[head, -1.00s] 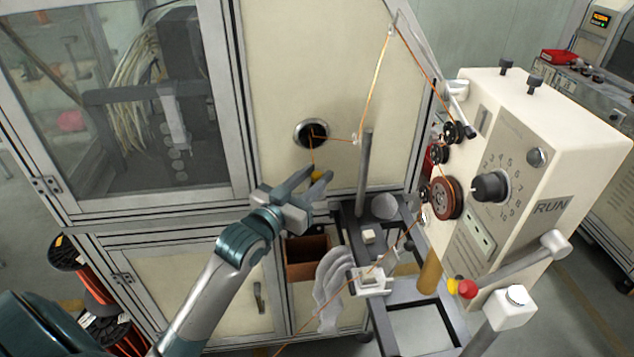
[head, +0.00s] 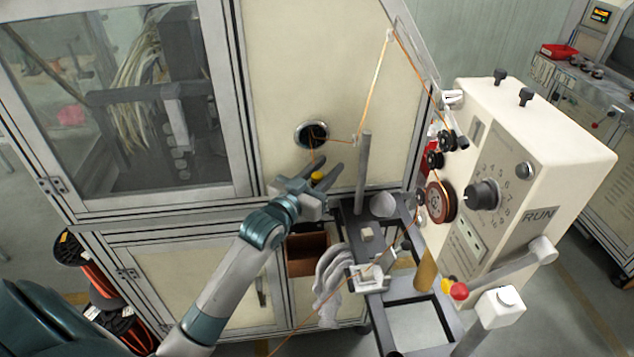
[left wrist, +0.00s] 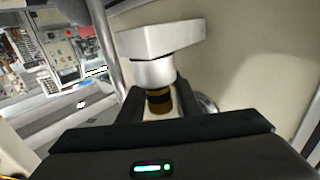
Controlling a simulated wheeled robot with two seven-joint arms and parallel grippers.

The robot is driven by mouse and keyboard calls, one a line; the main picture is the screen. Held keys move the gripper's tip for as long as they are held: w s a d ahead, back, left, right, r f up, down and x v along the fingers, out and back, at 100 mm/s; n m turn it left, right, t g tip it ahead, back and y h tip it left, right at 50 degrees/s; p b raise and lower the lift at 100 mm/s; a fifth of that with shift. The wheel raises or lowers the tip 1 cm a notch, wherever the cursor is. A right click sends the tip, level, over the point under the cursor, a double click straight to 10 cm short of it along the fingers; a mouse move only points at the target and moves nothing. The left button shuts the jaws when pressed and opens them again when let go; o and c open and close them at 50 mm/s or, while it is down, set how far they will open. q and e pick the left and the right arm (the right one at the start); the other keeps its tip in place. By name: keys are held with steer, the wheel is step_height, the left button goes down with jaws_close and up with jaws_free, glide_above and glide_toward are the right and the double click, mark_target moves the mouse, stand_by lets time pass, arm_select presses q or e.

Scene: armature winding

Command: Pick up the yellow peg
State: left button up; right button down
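The yellow peg (head: 318,176) shows as a small yellow spot in front of the cream cabinet panel, below the round hole. My left gripper (head: 322,180) is at it, with its two fingers spread and the peg between them. In the left wrist view, a yellow and black banded piece (left wrist: 159,101) sits between the dark fingers, below a pale cylinder and block. I cannot tell whether the fingers touch it. Much of the peg is hidden by the gripper. My right gripper is not in view.
A grey upright post (head: 362,170) stands just right of the gripper. Orange wire runs from the round hole (head: 312,134) up to a guide arm. The cream winding machine (head: 540,165) with dial and lever stands at right. A brown open box (head: 307,262) is below.

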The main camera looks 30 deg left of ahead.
arm_select(q)
jaws_close()
steer(key=shift+r, duration=0.15)
